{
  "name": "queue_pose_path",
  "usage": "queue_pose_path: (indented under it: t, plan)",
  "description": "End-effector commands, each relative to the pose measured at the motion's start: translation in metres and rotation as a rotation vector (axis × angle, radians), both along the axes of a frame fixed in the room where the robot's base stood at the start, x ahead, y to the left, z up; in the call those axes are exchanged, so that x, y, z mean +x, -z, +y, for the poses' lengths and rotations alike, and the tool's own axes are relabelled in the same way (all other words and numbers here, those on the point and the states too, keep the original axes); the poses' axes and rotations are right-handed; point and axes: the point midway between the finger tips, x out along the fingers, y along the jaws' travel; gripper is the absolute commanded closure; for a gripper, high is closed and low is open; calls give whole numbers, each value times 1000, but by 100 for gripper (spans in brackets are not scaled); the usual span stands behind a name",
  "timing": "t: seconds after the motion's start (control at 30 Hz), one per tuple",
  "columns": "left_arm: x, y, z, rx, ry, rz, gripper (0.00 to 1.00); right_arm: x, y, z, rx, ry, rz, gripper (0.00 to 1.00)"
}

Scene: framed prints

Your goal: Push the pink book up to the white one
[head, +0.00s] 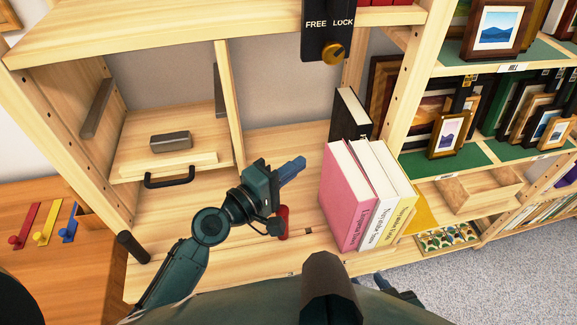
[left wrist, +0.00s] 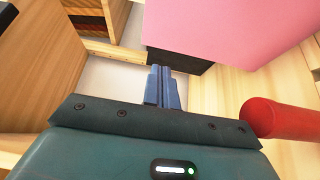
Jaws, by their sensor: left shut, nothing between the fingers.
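The pink book (head: 347,200) stands upright at the front of the shelf, its spine facing me. The white book (head: 381,205) stands directly to its right; I cannot tell whether a thin gap remains between them. My left gripper (head: 302,162) is shut and empty, to the left of the pink book, with its blue fingertips pointing toward the back right. In the left wrist view the closed fingertips (left wrist: 163,75) are below and left of the pink cover (left wrist: 230,25), apparently apart from it. My right gripper (head: 397,288) shows only partly at the bottom edge.
A red cylinder (head: 283,222) is beside my left gripper, also in the left wrist view (left wrist: 283,118). A wooden divider (head: 229,105) rises to the left. Shelf left of the pink book is mostly bare.

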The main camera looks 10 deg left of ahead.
Motion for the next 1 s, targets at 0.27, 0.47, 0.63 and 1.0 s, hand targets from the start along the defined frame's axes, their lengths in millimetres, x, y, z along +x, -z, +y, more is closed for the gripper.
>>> queue_pose_path:
  t: [0.27,0.47,0.63,1.0]
  plan:
    - [34,-1,-30,0,2,0,100,-3,2,-3,-6,10,22,64]
    - [43,0,-38,2,1,-1,100,-1,1,-5,-9,12,18,64]
    - [43,0,-38,3,1,0,100,2,0,-5,-11,13,13,64]
    - [25,0,-42,3,3,0,100,3,-2,-6,-13,14,12,64]
